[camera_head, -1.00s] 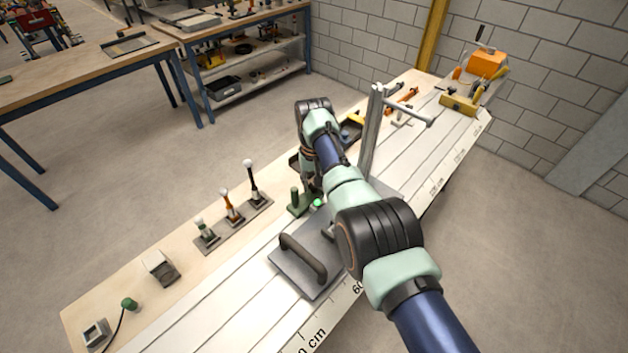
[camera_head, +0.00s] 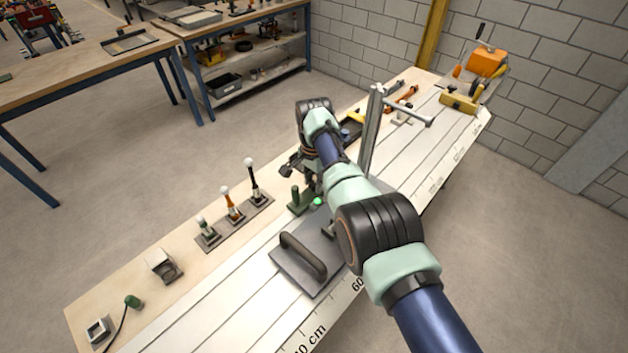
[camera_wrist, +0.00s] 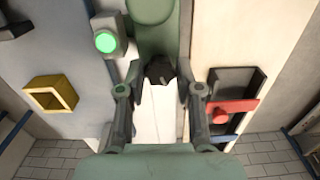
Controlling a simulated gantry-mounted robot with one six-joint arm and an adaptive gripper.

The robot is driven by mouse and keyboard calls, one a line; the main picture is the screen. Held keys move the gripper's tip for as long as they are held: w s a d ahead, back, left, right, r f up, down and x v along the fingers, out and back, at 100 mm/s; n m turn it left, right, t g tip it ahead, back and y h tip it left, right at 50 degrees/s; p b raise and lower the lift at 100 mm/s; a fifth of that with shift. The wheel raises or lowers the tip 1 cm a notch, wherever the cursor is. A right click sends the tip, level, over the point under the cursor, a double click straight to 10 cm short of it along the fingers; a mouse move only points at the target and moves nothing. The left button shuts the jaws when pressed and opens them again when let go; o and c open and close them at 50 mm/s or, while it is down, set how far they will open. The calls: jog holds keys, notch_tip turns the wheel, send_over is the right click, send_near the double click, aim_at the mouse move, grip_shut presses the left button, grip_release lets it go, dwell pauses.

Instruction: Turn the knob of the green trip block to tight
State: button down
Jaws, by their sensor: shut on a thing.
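The green trip block (camera_head: 297,203) stands on the bench beside the grey plate, partly hidden by my arm in the head view. In the wrist view the green block (camera_wrist: 154,38) runs up from the middle to the top edge. Its small dark knob (camera_wrist: 159,74) sits at its lower end. My gripper (camera_wrist: 160,67) has one finger on each side of the knob and is shut on it. The fingers and knob are hidden behind the wrist in the head view. The knob's marking and setting cannot be read.
A lit green lamp (camera_wrist: 105,42) is left of the block in the wrist view. A yellow open box (camera_wrist: 50,95) and a red-handled dark tray (camera_wrist: 235,105) lie on either side. An upright metal post (camera_head: 370,130) and a handled grey plate (camera_head: 300,265) stand close to my arm.

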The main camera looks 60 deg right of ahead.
jog(key=m, duration=0.5)
jog(key=shift+m, duration=0.4)
dwell(0.4)
jog(key=c, duration=0.8)
grip_release()
